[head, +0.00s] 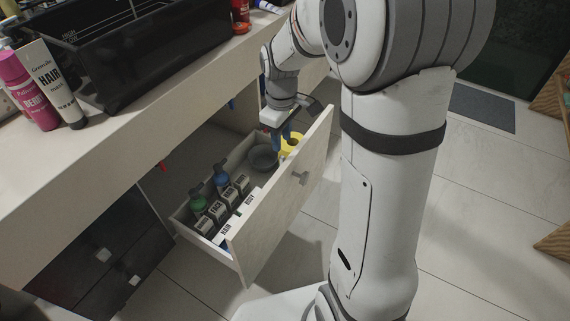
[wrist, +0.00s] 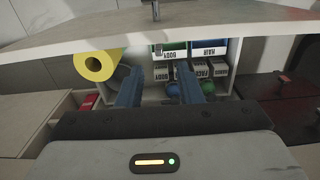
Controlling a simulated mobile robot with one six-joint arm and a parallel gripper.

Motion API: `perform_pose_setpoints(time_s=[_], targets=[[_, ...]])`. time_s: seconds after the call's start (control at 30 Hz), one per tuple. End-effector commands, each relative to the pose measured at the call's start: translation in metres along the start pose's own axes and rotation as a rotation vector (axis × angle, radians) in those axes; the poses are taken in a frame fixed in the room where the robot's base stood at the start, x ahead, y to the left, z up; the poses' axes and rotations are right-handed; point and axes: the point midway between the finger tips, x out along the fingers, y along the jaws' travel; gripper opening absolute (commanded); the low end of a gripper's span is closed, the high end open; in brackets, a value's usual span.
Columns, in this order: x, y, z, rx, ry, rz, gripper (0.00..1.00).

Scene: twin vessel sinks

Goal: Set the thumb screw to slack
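I cannot make out a thumb screw for certain in either view. My gripper (head: 281,145) points down into the far end of an open drawer, beside a grey bowl and a yellow roll. In the wrist view its two blue fingers (wrist: 158,85) stand apart with nothing held between them. A small red part (head: 163,166) and a small blue part (head: 231,103) show under the counter in the head view; both are too small to identify.
The pulled-out drawer (head: 270,215) holds a grey bowl (head: 263,158), a yellow roll (wrist: 97,63), bottles and several labelled boxes. Its front has a handle (head: 300,177). A black vessel sink (head: 140,50) and tubes (head: 52,85) stand on the counter.

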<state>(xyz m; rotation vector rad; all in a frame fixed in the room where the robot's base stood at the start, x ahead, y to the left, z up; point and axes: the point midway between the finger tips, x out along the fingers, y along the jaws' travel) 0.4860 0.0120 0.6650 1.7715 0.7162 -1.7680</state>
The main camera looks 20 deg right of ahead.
Motion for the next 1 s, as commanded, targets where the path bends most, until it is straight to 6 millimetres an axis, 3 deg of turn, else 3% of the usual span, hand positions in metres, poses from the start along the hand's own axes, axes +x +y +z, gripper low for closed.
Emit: perform_pose_setpoints(time_s=[0.53,0.97,1.0], targets=[[0.075,0.001,-0.002,-0.014,-0.004,-0.003,0.33],[0.084,0.001,-0.003,-0.014,-0.002,-0.002,0.33],[0.084,0.001,-0.003,-0.014,-0.002,-0.002,0.29]])
